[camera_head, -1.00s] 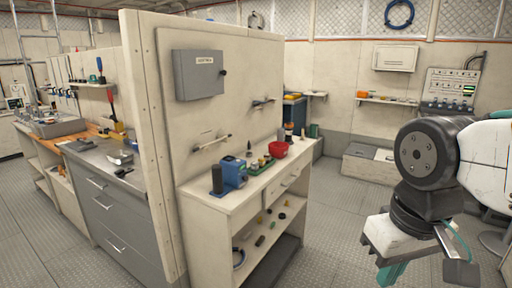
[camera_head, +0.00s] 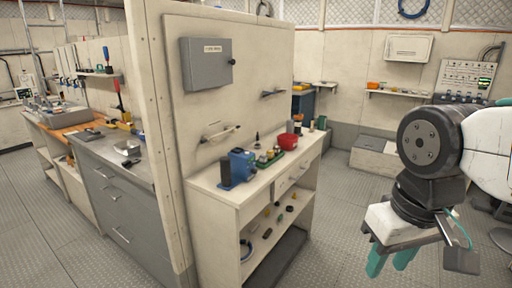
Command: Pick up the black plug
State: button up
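I cannot say for certain which thing is the black plug. A small dark upright piece (camera_head: 257,140) stands at the back of the cream bench top (camera_head: 207,186). A dark cylinder (camera_head: 226,170) stands beside a blue device (camera_head: 242,166) on the same top. Small dark pieces (camera_head: 267,233) also lie on the bench's lower shelf, too small to identify. My gripper (camera_head: 390,262) hangs at the lower right, over the floor and well apart from the bench. Its two teal fingers are apart with nothing seen between them.
A tall cream partition (camera_head: 150,110) rises behind the bench. A grey drawer cabinet (camera_head: 112,195) stands left of it. The floor (camera_head: 330,215) right of the bench is clear.

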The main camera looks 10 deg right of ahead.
aim_at(257, 146)
jog(key=k, duration=0.4)
jog(key=z, duration=0.9)
jog(key=i, duration=1.1)
jog(key=z, duration=0.35)
jog(key=i, duration=0.95)
jog(key=u, duration=0.95)
jog(key=i, duration=0.75)
jog(key=u, duration=1)
jog(key=i, duration=0.25)
jog(key=u, duration=0.2)
